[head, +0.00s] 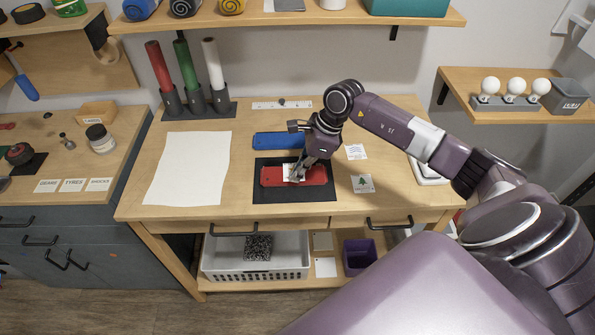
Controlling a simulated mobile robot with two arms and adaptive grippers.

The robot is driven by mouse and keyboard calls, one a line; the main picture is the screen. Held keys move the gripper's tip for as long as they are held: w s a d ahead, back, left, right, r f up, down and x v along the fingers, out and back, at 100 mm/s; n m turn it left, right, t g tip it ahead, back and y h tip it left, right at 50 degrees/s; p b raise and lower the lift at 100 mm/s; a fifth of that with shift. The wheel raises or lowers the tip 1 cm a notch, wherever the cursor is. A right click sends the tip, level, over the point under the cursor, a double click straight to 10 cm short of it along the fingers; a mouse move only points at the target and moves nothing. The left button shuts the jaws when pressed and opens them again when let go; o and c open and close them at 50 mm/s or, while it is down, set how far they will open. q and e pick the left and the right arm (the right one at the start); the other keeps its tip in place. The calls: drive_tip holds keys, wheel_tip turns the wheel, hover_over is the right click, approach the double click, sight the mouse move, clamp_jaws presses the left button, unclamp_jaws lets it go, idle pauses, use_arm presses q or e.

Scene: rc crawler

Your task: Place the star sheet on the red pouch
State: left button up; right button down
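The red pouch (318,175) lies flat on a black mat (270,194) on the wooden workbench. A small white sheet (288,170) is at the left-middle of the pouch, partly hidden by my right gripper; its print is too small to read as a star. My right gripper (297,176) points down over the pouch, its fingertips at this sheet. Whether the fingers grip the sheet, and whether it rests on the pouch, I cannot tell. My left gripper is not in view.
A blue pouch (277,141) lies behind the mat. Two small sheets, one with faint print (356,152) and one with a green tree (363,183), lie to the right. A large white paper (188,168) covers the left. Colored rolls (187,66) stand at the back left.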

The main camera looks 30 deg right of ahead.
drive_tip(key=shift+f, duration=0.15)
drive_tip(key=c, duration=2.2)
unclamp_jaws()
drive_tip(key=shift+o, duration=0.2)
drive_tip(key=shift+r, duration=0.2)
drive_tip(key=shift+d+r, duration=0.1)
drive_tip(key=shift+r, duration=0.15)
drive_tip(key=b+v, duration=0.3)
drive_tip(key=v, duration=0.8)
drive_tip(key=shift+s+r, duration=0.15)
drive_tip(key=shift+r, duration=0.05)
